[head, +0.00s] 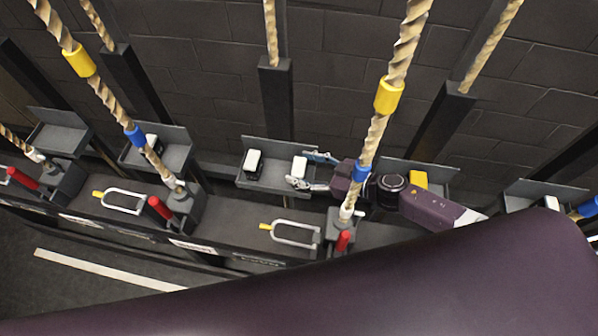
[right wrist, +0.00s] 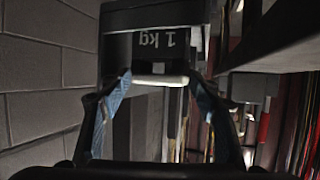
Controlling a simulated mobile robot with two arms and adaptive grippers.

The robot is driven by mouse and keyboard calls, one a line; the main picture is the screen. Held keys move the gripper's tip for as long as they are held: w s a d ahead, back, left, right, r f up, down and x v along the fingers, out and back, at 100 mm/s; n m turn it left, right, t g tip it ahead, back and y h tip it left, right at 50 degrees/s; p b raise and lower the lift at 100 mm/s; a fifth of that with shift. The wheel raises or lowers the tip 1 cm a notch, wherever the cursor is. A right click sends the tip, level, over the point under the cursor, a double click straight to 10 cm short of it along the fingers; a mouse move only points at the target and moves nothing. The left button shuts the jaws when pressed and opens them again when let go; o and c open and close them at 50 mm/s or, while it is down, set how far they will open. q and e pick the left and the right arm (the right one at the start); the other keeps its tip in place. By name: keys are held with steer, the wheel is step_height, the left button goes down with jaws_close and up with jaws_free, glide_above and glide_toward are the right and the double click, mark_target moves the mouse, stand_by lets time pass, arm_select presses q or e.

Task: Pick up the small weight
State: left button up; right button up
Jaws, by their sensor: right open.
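A small weight with a white top (head: 299,167) stands in the right half of the middle grey tray (head: 278,186). A second dark weight with a white top (head: 254,163) stands in the tray's left half. My right gripper (head: 300,170) reaches in from the right, open, with its fingers on either side of the right-hand weight. My left gripper is not in view.
A yellow block (head: 418,179) sits in the tray to the right, close to my right arm. Ropes with blue and yellow sleeves (head: 387,96) hang in front of the trays. Red-handled levers (head: 342,240) and grey U-shaped handles (head: 293,234) line the ledge below.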

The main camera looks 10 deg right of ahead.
mark_target(303, 168)
jaws_close()
steer(key=shift+w+r, duration=0.1)
steer(key=shift+r, duration=0.1)
stand_by(0.3)
steer(key=shift+r+p, duration=0.6)
steer(key=shift+p, duration=0.15)
step_height(303, 168, up, 19)
steer(key=p, duration=1.8)
